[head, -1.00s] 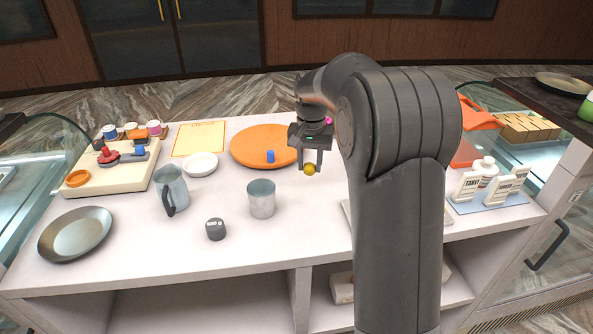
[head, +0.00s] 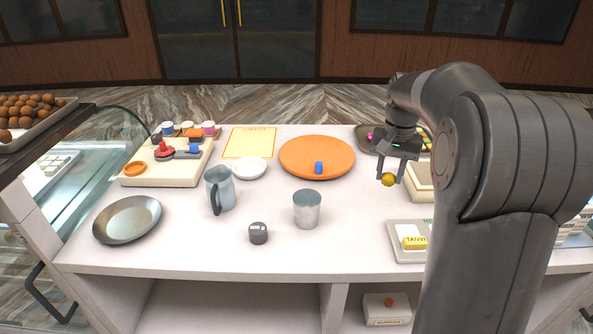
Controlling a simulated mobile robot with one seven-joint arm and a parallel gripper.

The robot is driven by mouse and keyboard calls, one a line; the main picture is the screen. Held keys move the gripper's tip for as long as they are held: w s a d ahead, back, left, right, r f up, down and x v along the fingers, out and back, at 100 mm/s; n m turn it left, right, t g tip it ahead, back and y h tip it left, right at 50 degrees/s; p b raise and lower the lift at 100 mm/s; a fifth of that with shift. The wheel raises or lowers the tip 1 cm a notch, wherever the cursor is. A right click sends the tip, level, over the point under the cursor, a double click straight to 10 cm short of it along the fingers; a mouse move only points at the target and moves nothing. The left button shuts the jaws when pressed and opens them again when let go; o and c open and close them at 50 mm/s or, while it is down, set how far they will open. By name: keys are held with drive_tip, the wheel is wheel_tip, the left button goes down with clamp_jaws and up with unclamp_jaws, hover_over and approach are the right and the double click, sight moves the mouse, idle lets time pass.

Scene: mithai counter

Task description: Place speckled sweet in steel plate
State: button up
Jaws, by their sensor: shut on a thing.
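A round golden-yellow sweet (head: 388,180) is between the fingertips of my gripper (head: 390,176). My gripper is shut on it and holds it above the right part of the counter, right of the orange plate. Speckles on it are too small to make out. The steel plate (head: 128,220) is a round, shallow grey metal dish at the counter's left front. It looks empty. My gripper is far to its right.
A steel cup (head: 307,209), a dark grey weight (head: 258,233) and a metal jug (head: 220,190) stand between gripper and plate. Behind are an orange plate (head: 300,158) with a blue piece, a white bowl (head: 249,168) and a cream board (head: 150,178). My arm hides the right side.

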wheel_tip(320, 180, up, 6)
drive_tip(key=shift+r, duration=0.1)
drive_tip(key=w+a+n, duration=0.4)
drive_tip(key=a, duration=0.6)
drive_tip(key=n, duration=1.4)
hover_over(135, 231)
wheel_tip(135, 231, down, 12)
drive_tip(key=shift+w+f, duration=0.1)
drive_tip(key=shift+f, duration=2.15)
